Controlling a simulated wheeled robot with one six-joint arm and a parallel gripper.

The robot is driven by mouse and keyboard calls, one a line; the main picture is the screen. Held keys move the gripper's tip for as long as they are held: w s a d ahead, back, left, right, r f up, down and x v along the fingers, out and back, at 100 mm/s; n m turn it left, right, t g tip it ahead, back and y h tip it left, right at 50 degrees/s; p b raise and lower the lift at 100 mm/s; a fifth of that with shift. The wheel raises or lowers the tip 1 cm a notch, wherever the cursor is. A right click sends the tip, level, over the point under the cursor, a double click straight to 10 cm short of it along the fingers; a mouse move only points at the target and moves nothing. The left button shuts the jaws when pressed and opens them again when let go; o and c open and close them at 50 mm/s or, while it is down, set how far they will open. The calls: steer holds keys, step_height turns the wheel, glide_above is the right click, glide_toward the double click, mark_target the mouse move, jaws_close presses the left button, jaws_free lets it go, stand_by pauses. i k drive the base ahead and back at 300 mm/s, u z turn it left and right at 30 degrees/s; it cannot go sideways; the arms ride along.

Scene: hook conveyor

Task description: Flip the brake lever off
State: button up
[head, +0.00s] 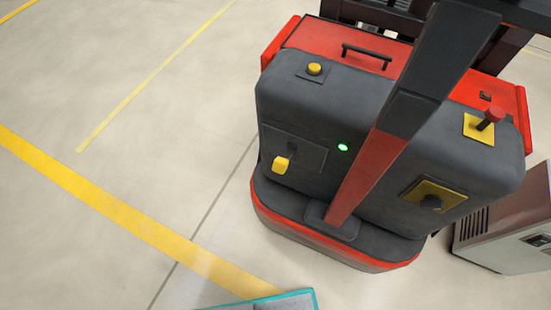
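A dark grey and red vehicle (300,110) stands on the floor in the head view. On its near face, left of a slanted post, a lever with a yellow tip (281,164) points downward from a dark plate (309,152). On its top right, a second lever-like control with a red knob (495,114) sticks up from a yellow plate (477,131). I see no label that tells which one is the brake lever. My gripper is not in view.
The thick slanted post (362,180) rises in front of the vehicle. A yellow button (314,69), a green light (342,147) and a black knob (431,202) are on the body. A grey box (505,225) stands at right. The floor at left is clear.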

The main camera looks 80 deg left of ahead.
mark_target(280, 164)
steer(key=u, duration=2.3)
steer(key=k, duration=1.35)
steer(key=u, duration=0.7)
steer(key=i, duration=1.45)
steer(key=z, duration=0.65)
